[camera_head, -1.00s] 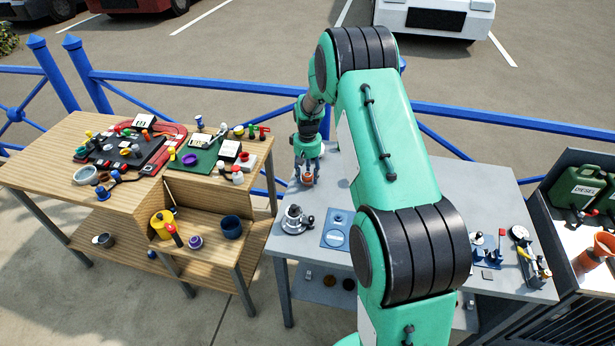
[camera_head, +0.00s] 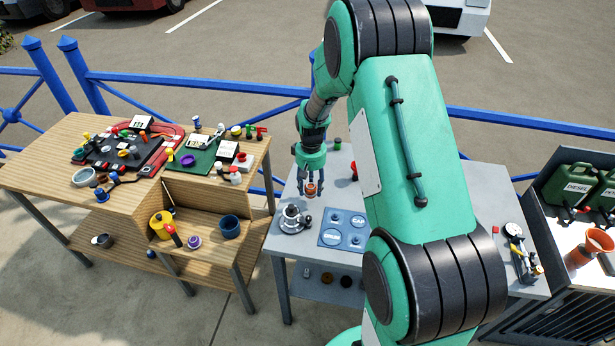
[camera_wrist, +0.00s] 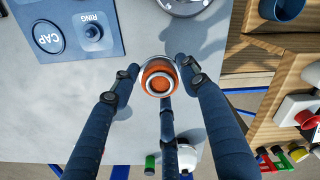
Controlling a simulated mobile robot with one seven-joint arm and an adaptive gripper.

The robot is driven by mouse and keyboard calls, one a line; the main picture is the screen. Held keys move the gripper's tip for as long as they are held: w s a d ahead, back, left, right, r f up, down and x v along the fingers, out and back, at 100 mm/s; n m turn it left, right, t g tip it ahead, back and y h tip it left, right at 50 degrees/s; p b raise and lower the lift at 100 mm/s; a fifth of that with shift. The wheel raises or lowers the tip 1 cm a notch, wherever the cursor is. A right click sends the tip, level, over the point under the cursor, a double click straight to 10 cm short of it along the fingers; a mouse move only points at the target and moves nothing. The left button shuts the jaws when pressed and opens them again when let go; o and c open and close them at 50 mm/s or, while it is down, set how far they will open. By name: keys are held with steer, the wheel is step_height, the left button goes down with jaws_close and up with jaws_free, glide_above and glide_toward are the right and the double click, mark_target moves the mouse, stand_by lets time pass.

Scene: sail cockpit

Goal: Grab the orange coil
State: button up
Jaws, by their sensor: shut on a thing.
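The orange coil (camera_wrist: 158,82) is a small round orange piece with a pale ring at its top. It sits between the blue fingers of my gripper (camera_wrist: 157,72), which is shut on it. In the head view the coil (camera_head: 311,187) shows as a small orange spot between the fingertips of my gripper (camera_head: 310,191), over the grey table (camera_head: 290,250). My gripper points down. The fingers partly hide the coil's sides, and I cannot tell for sure how far it is above the tabletop.
A silver machine part (camera_head: 292,219) and a blue plate marked CAP and RING (camera_head: 345,230) lie close in front. A green-topped piece (camera_head: 337,143) stands behind. The wooden bench (camera_head: 130,195) with several small parts is at left. My arm hides much of the grey table.

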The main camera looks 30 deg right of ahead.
steer(key=shift+s+a+r, duration=0.1)
steer(key=shift+s+a, duration=0.2)
steer(key=shift+s, duration=0.55)
steer(key=shift+s+a+r, duration=0.1)
steer(key=shift+s+a, duration=0.2)
steer(key=shift+s, duration=0.5)
steer(key=shift+s+a+r, duration=0.1)
steer(key=shift+s+a, duration=0.2)
steer(key=shift+s, duration=0.55)
